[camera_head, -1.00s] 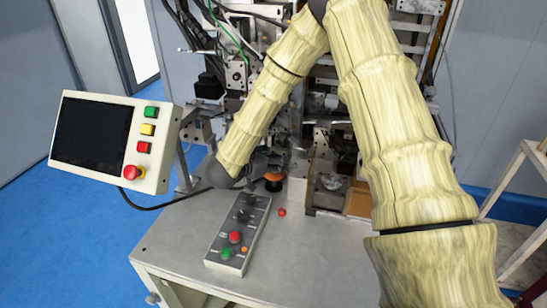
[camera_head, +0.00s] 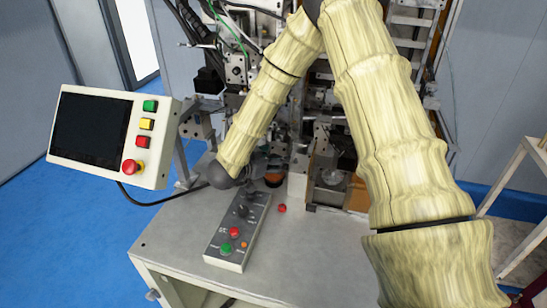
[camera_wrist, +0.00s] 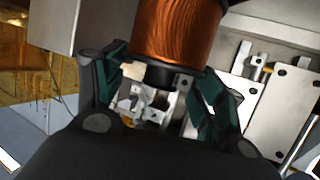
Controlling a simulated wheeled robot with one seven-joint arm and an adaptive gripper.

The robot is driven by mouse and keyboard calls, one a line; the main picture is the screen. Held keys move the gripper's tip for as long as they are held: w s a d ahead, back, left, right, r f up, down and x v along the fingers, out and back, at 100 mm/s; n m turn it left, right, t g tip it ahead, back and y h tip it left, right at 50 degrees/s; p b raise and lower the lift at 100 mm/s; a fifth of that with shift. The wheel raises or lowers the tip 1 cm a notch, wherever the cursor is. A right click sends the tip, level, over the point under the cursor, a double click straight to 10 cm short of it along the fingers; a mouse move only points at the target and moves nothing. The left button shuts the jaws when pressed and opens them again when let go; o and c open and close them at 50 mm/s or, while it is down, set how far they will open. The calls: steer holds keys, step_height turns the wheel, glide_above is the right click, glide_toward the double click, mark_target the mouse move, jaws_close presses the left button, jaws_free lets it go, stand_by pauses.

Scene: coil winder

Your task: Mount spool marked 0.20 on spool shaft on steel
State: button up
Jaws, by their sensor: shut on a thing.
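A spool wound with copper wire (camera_wrist: 176,32) fills the upper middle of the wrist view, with a dark flange at its near end. My gripper (camera_wrist: 163,72) is shut on the spool at this end, with one green finger on each side. The spool's far end is cut off by the frame, and I cannot read a marking. In the head view, my gripper (camera_head: 262,166) is low over the table by the machine. An orange and dark round thing (camera_head: 273,181) shows just beside it; I cannot tell if this is the held spool. I cannot make out the steel spool shaft.
A control box (camera_head: 238,232) with buttons lies on the grey table (camera_head: 310,260), and a small red knob (camera_head: 282,208) is right of it. A screen panel (camera_head: 112,138) stands at left. Machine parts crowd the back. Metal plates (camera_wrist: 270,100) show at right in the wrist view.

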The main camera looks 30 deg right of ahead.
steer(key=shift+r, duration=0.25)
steer(key=shift+r+p, duration=0.4)
steer(key=shift+p, duration=0.1)
steer(key=shift+r, duration=0.3)
steer(key=shift+r+p, duration=0.35)
steer(key=shift+p, duration=0.15)
steer(key=shift+f+b, duration=0.6)
steer(key=shift+f, duration=0.7)
steer(key=shift+r, duration=0.3)
steer(key=shift+r+p, duration=0.4)
steer(key=shift+p, duration=0.1)
steer(key=shift+r, duration=0.35)
